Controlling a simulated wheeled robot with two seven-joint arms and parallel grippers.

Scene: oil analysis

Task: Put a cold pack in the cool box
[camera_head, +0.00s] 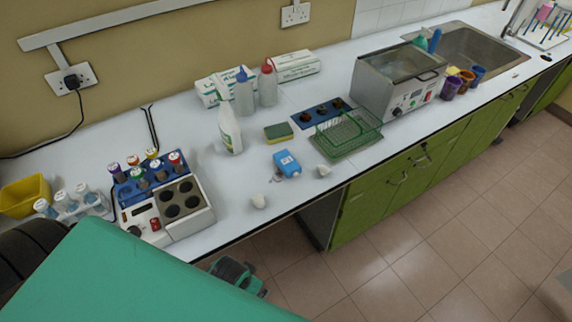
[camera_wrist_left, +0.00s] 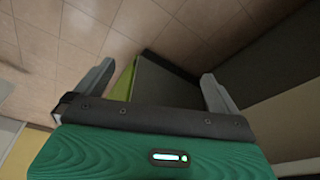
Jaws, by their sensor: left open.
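A small blue block-shaped item (camera_head: 287,162) with pale markings lies near the front edge of the white counter in the head view. I cannot tell whether it is a cold pack. I cannot make out a cool box in either view. My left gripper (camera_wrist_left: 155,78) is open and empty in the left wrist view, with floor tiles and a green cabinet side beyond its fingers. In the head view, its green and dark body (camera_head: 238,276) is below the counter's front edge, over the floor, and its fingertips cannot be made out. My right gripper is not in view.
The white counter (camera_head: 320,190) holds a tube heater block (camera_head: 165,222), bottles (camera_head: 229,130), a sponge (camera_head: 278,132), a green wire basket (camera_head: 345,133) and a steel bath (camera_head: 398,82). Green cabinets (camera_head: 375,195) stand below, with a dark opening beside them. Tiled floor in front is clear.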

